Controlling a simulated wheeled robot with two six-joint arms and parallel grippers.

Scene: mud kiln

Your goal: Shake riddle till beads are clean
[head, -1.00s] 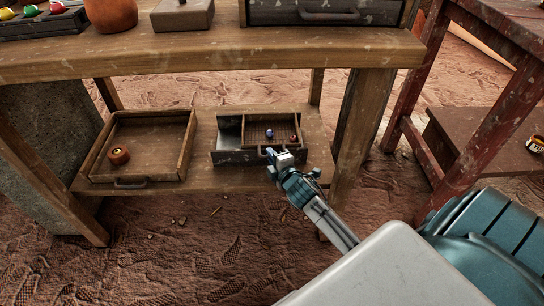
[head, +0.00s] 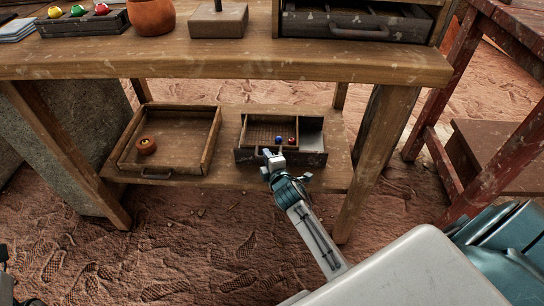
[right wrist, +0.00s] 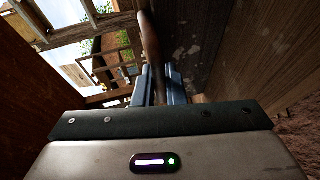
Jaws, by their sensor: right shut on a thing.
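The riddle (head: 261,137), a small wooden frame with a mesh floor, sits in the left and middle part of a dark tray (head: 312,158) on the lower shelf. A blue bead (head: 279,139) and a red bead (head: 292,141) lie close together at its right side. Whether mud clings to them is too small to tell. My right gripper (head: 272,158) is at the tray's front edge, shut on the riddle's handle. In the right wrist view the brown handle (right wrist: 151,45) runs between the fingers (right wrist: 158,88).
The workbench top (head: 230,65) overhangs the shelf. A table leg (head: 372,165) stands right of the dark tray. Footprinted mud floor lies in front.

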